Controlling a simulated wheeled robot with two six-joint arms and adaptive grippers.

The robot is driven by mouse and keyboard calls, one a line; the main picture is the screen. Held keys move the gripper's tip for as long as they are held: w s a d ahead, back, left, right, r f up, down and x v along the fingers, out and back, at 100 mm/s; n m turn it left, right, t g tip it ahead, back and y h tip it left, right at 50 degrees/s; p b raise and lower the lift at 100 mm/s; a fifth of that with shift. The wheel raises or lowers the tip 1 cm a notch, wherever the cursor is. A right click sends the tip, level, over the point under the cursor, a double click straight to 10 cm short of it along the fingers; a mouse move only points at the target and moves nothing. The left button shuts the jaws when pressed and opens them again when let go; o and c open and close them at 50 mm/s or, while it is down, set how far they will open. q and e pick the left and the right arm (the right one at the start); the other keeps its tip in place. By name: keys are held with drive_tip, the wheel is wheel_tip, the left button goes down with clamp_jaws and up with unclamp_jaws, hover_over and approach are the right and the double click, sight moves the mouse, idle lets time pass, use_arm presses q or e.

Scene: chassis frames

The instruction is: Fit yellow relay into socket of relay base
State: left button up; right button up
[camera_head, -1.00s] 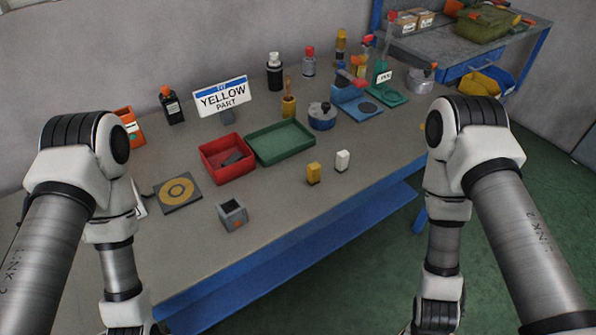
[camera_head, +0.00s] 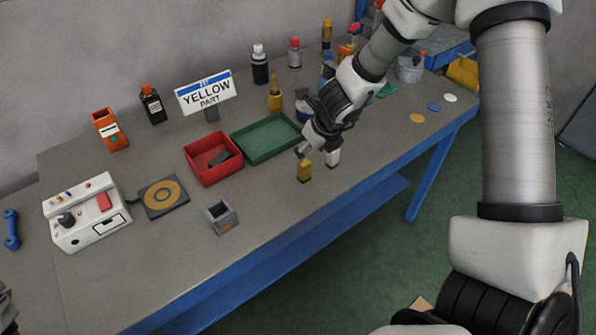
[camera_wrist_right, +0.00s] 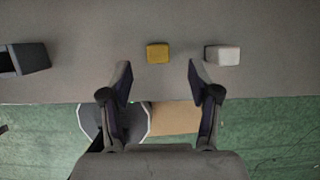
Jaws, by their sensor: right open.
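The yellow relay (camera_head: 304,172) stands upright near the table's front edge, and it also shows in the right wrist view (camera_wrist_right: 157,53). The grey relay base (camera_head: 220,217), with a dark square socket on top and an orange mark on its front, stands to its left; it shows at the left of the right wrist view (camera_wrist_right: 28,58). My right gripper (camera_head: 316,153) is above the relay in the head view. In the wrist view its open fingers (camera_wrist_right: 158,75) are empty, with the relay seen between and beyond them.
A white block (camera_head: 333,157) stands close to the right of the relay. A red tray (camera_head: 203,175) and a green tray (camera_head: 262,150) lie behind. The table between relay and base is clear.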

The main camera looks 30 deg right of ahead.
sight(304, 163)
drive_tip(key=b+x, duration=0.1)
drive_tip(key=x, duration=0.1)
drive_tip(key=b+x, duration=0.1)
drive_tip(key=x, duration=0.1)
drive_tip(key=b+x, duration=0.1)
drive_tip(key=x, duration=0.2)
drive_tip(key=shift+s+a+f, duration=0.1)
drive_tip(key=shift+s, duration=0.2)
clamp_jaws()
drive_tip(key=shift+r, duration=0.2)
